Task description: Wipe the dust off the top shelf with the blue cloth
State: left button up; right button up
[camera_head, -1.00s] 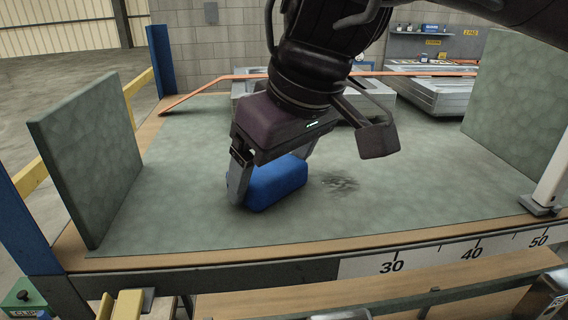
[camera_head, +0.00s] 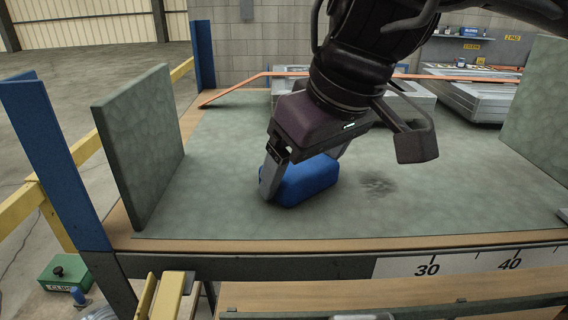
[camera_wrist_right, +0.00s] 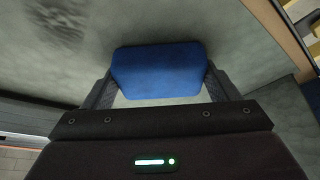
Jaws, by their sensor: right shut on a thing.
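The blue cloth (camera_head: 308,183), a thick rounded block, is held in my right gripper (camera_head: 300,172) low over the green-grey top shelf (camera_head: 230,215), seemingly touching it. In the right wrist view the cloth (camera_wrist_right: 160,72) sits between the two fingers of the right gripper (camera_wrist_right: 158,85), which are shut on its sides. A dark dust patch (camera_head: 378,185) lies on the shelf just right of the cloth. It also shows at the upper left of the right wrist view (camera_wrist_right: 66,18). My left gripper is not in view.
An upright green panel (camera_head: 140,150) stands at the shelf's left, another (camera_head: 545,110) at its right. Grey metal cases (camera_head: 470,95) and an orange strip (camera_head: 262,76) are at the back. A blue post (camera_head: 58,165) rises front left. The front shelf area is clear.

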aim_at(339, 183)
jog(key=shift+d+f, duration=0.5)
jog(key=shift+d, duration=0.35)
jog(key=shift+c, duration=0.3)
jog(key=shift+d+p, duration=0.4)
jog(key=shift+d, duration=1.35)
jog(key=shift+w+d+r, duration=0.1)
jog(key=shift+d+r, duration=0.05)
jog(key=shift+d, duration=1.1)
jog(key=shift+w+d+r, duration=0.1)
jog(key=shift+d+r, duration=0.05)
jog(key=shift+d, duration=1.1)
jog(key=shift+d+r, duration=0.15)
jog(key=shift+d, duration=1.1)
jog(key=shift+w+a+r, duration=0.1)
jog(key=shift+a, duration=0.95)
jog(key=shift+a+r, duration=0.1)
jog(key=shift+a, duration=0.9)
jog(key=shift+a+f+b, duration=0.15)
jog(key=shift+a+b, duration=0.1)
jog(key=shift+a, duration=1.25)
jog(key=shift+a+f+b, duration=0.1)
jog(key=shift+a+b, duration=0.15)
jog(key=shift+a, duration=1.2)
jog(key=shift+s+a+r, duration=0.1)
jog(key=shift+s+a, duration=0.15)
jog(key=shift+a, duration=0.95)
jog(key=shift+s+a, duration=0.25)
jog(key=shift+a, duration=0.9)
jog(key=shift+r, duration=0.1)
